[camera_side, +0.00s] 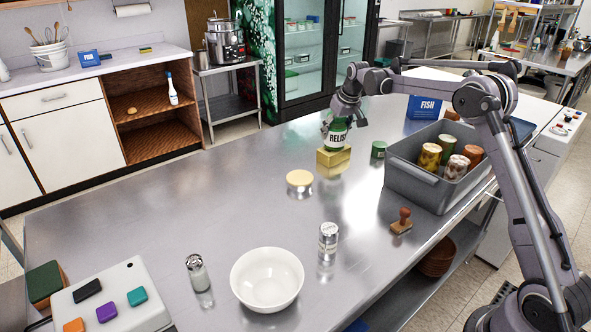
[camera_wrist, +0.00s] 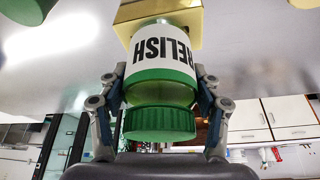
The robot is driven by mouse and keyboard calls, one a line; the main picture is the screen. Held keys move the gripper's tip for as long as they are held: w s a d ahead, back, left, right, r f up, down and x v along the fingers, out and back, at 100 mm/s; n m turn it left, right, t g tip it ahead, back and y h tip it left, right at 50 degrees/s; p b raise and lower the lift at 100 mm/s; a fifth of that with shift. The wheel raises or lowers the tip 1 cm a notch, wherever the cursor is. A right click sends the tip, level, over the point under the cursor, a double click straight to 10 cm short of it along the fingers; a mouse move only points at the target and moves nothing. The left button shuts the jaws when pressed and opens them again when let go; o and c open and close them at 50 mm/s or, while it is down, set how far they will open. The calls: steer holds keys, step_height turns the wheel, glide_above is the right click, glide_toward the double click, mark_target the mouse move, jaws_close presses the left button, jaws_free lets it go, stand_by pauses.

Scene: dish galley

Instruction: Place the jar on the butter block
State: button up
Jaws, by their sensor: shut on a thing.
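The jar (camera_side: 338,138) is a green relish jar with a white label and green lid. It is upright over the yellow butter block (camera_side: 333,159) in the side view. My gripper (camera_side: 341,116) comes from above and is shut on the jar. In the wrist view, my gripper's fingers (camera_wrist: 160,92) flank the jar (camera_wrist: 160,55), which appears upside down there, lid toward the camera. The jar's base meets the butter block (camera_wrist: 190,22) in that view. I cannot tell whether it rests on the block or hangs just above it.
A grey bin (camera_side: 415,180) with several cans stands right of the block. The steel table's left middle is clear.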

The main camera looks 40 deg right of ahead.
steer(key=o, duration=1.5)
steer(key=shift+f, duration=0.15)
steer(key=shift+o, duration=0.2)
steer(key=v, duration=1.2)
steer(key=s+a+r, duration=0.3)
steer(key=s+a, duration=0.3)
steer(key=a, duration=0.1)
steer(key=s+a+f+n+t, duration=0.1)
steer(key=s+a+f, duration=0.2)
steer(key=s, duration=0.5)
steer(key=s+a+f+n+t, duration=0.1)
steer(key=s+a+f, duration=0.3)
steer(key=s, duration=0.5)
steer(key=s+a+f+y, duration=0.1)
steer(key=s+a+f, duration=0.2)
steer(key=s+a, duration=0.4)
steer(key=shift+s+f+n+t, duration=0.4)
steer(key=shift+s, duration=0.25)
